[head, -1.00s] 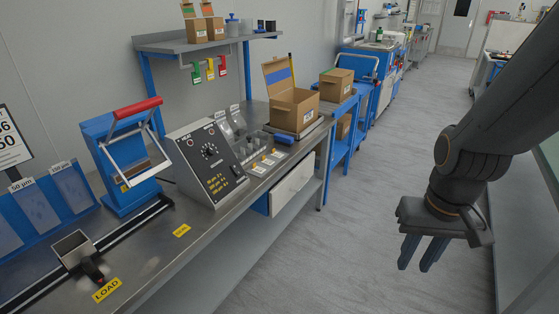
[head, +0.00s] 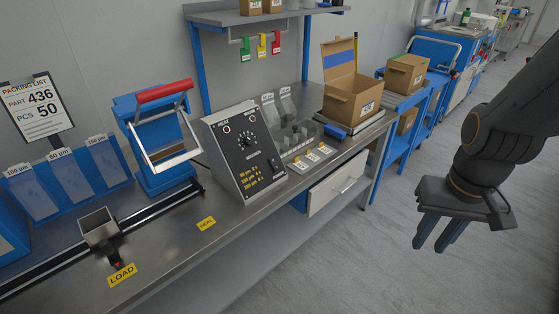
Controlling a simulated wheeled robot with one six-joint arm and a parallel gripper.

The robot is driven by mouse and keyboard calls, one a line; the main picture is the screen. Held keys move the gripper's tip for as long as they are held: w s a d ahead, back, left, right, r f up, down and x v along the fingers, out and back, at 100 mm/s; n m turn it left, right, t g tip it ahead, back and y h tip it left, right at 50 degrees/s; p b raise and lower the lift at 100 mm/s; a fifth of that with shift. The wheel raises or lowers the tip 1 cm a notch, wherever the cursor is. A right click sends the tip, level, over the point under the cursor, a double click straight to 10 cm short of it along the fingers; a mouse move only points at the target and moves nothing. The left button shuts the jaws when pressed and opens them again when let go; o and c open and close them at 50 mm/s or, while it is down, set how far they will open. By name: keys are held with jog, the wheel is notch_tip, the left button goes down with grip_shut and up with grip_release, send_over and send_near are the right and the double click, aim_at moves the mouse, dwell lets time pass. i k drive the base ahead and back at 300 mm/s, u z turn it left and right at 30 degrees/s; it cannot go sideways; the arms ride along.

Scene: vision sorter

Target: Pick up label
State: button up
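Several things could be the label. Green (head: 246,48), yellow (head: 262,44) and red (head: 276,43) tags hang from a rail under the shelf. Small white and yellow cards (head: 313,158) lie on the bench beside the control box. White labels also show on the open cardboard box (head: 352,98). My gripper (head: 432,247) hangs at the right over the floor, pointing down, well away from the bench. Its two fingers stand apart with nothing between them.
The metal bench holds a blue press with a red handle (head: 163,92), a sloped control box (head: 243,150), a small metal tray (head: 98,227) and a packing list (head: 36,106). An open drawer (head: 337,188) juts from the front. The floor (head: 350,265) before the bench is clear.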

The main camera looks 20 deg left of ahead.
aim_at(299, 165)
jog(key=u, duration=0.6)
jog(key=i, duration=0.5)
jog(key=u, duration=0.65)
jog(key=i, duration=0.55)
